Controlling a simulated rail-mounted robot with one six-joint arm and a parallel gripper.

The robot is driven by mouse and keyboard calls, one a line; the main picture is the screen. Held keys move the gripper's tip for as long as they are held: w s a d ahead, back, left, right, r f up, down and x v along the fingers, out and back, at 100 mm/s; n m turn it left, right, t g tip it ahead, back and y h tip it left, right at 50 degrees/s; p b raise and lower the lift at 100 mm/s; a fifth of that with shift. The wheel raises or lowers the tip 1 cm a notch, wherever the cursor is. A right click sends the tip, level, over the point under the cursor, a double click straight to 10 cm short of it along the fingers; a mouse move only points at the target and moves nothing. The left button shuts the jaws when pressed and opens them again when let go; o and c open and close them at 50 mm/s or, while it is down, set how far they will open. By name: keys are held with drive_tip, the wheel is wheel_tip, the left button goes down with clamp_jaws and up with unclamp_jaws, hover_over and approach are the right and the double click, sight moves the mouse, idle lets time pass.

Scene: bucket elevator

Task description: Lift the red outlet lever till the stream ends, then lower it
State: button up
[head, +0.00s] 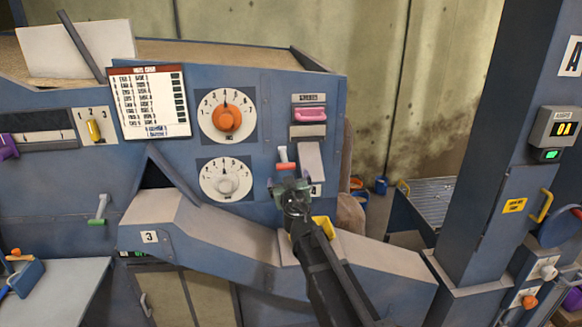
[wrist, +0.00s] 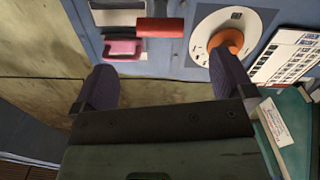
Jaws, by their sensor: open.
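The red outlet lever (head: 286,166) sticks out from the blue panel in the head view, a red grip below a short white stem. In the wrist view the red grip (wrist: 160,27) lies crosswise near the top, just beyond the fingertips and between their lines. My gripper (head: 290,182) is just below the lever in the head view. In the wrist view my gripper (wrist: 160,65) is open, with nothing between its fingers. They appear apart from the lever. My gripper and arm cover part of the panel and chute below it. No stream shows.
A pink handle (head: 311,115) is up and right of the lever. A dial with an orange knob (head: 227,118) and a white-knobbed dial (head: 225,181) are to the left. A sloping chute (head: 190,226) and a yellow handle (head: 325,227) lie below, near my arm.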

sight(286, 168)
drive_tip(key=w, duration=0.3)
drive_tip(key=w+a, duration=0.1)
drive_tip(key=w, duration=0.3)
drive_tip(key=w+a, duration=0.1)
drive_tip(key=w, duration=0.2)
drive_tip(key=shift+w, duration=0.35)
drive_tip(key=c, duration=1)
drive_tip(key=f+b, duration=0.2)
drive_tip(key=b, duration=0.1)
drive_tip(key=shift+w+a+f, duration=0.1)
drive_tip(key=shift+w+f, duration=0.1)
drive_tip(key=shift+f, duration=0.2)
drive_tip(key=shift+w+r, duration=0.1)
drive_tip(key=shift+r, duration=0.05)
drive_tip(key=o, duration=1)
drive_tip(key=shift+a, duration=0.1)
drive_tip(key=s+d, duration=0.2)
drive_tip(key=s, duration=0.8)
drive_tip(key=shift+s, duration=0.3)
